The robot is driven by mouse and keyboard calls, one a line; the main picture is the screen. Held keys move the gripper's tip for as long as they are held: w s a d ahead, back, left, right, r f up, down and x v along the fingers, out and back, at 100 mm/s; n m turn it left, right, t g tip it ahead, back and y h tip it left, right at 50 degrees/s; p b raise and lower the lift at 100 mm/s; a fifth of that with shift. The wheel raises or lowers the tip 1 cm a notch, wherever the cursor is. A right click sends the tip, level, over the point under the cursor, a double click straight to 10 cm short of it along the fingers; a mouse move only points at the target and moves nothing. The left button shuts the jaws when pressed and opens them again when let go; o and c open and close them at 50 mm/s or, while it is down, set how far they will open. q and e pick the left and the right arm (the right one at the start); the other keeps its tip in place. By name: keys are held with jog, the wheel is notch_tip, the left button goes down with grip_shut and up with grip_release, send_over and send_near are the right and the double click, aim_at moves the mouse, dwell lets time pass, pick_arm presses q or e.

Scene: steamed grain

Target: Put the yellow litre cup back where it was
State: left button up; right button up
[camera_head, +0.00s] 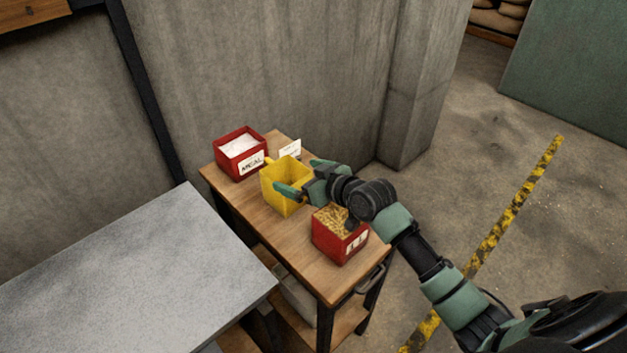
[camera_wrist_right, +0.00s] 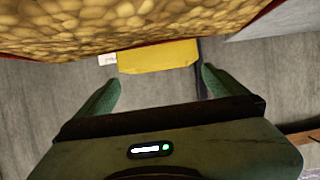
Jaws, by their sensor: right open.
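The yellow litre cup (camera_head: 285,200) stands upright on the wooden side table, between two red boxes. It also shows in the right wrist view (camera_wrist_right: 158,57), ahead of the two fingers. My right gripper (camera_head: 297,175) is open at the cup's right side, with one finger toward its front and the other toward its back. I cannot tell whether either finger touches the cup. Part of the cup is hidden by the gripper. My left gripper is not in view.
A red box of white meal (camera_head: 238,146) stands behind the cup, near a white card (camera_head: 290,149). A red box of grain (camera_head: 340,246) stands in front, under my right arm. The wooden table (camera_head: 325,282) is bare at its front. A grey worktop (camera_head: 130,270) is at left.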

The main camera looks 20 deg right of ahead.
jog(key=v, duration=0.6)
jog(key=shift+b, duration=0.35)
